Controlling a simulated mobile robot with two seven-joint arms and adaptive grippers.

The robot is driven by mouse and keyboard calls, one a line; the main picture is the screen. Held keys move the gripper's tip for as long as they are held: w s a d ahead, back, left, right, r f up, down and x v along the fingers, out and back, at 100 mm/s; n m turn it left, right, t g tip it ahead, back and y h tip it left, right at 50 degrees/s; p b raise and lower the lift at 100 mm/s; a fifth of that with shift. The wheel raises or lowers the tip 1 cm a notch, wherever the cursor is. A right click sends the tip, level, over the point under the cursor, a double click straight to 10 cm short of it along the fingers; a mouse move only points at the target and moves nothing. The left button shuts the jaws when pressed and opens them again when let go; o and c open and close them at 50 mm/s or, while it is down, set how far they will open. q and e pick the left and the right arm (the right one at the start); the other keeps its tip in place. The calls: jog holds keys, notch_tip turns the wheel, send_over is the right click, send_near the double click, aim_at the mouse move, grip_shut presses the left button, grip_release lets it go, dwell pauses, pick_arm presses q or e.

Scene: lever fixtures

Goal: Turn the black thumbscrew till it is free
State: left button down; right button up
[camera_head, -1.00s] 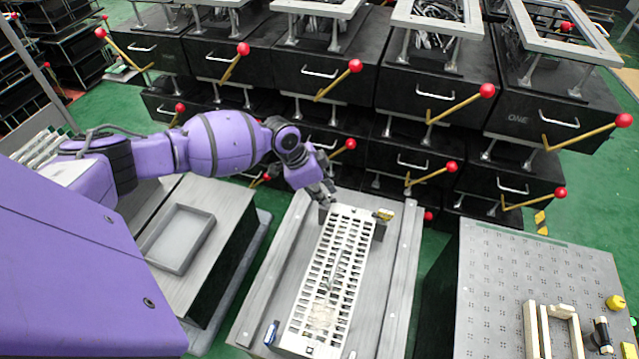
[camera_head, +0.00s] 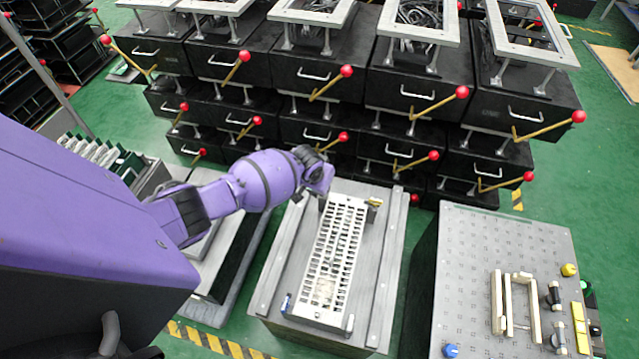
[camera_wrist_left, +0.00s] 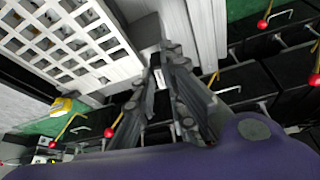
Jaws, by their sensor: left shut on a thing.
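The white grid board (camera_head: 337,250) lies flat on a grey table (camera_head: 262,290) in the head view. My left gripper is at the board's far left corner, largely hidden behind my wrist in the head view. In the left wrist view its two fingers (camera_wrist_left: 163,62) come together at their tips beside the edge of the white grid (camera_wrist_left: 65,40). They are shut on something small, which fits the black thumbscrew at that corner. The thumbscrew itself is hidden or too blurred to make out. My right gripper is not in view.
Black drawer units with red-knobbed levers (camera_head: 462,92) stand behind the table. The perforated table (camera_head: 470,260) at right holds cream handles (camera_head: 507,300) and small knobs. Green floor lies between the tables.

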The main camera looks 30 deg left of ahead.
pick_arm(q)
jog(key=shift+w+d+r+n+y+p, duration=0.1)
jog(key=shift+r+n+y+p, duration=0.15)
jog(key=shift+n, duration=0.35)
jog(key=shift+f+n+y+p, duration=0.2)
jog(key=shift+n+y+p, duration=0.1)
jog(key=shift+n, duration=0.2)
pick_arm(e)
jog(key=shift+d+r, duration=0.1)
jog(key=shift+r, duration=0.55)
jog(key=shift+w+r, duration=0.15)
pick_arm(q)
jog(key=c, duration=1.8)
grip_release()
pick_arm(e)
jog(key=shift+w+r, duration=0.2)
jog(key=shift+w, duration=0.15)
pick_arm(q)
jog(key=shift+r, duration=0.2)
jog(key=v, duration=1.1)
jog(key=shift+s+r, duration=0.25)
jog(key=shift+r, duration=0.05)
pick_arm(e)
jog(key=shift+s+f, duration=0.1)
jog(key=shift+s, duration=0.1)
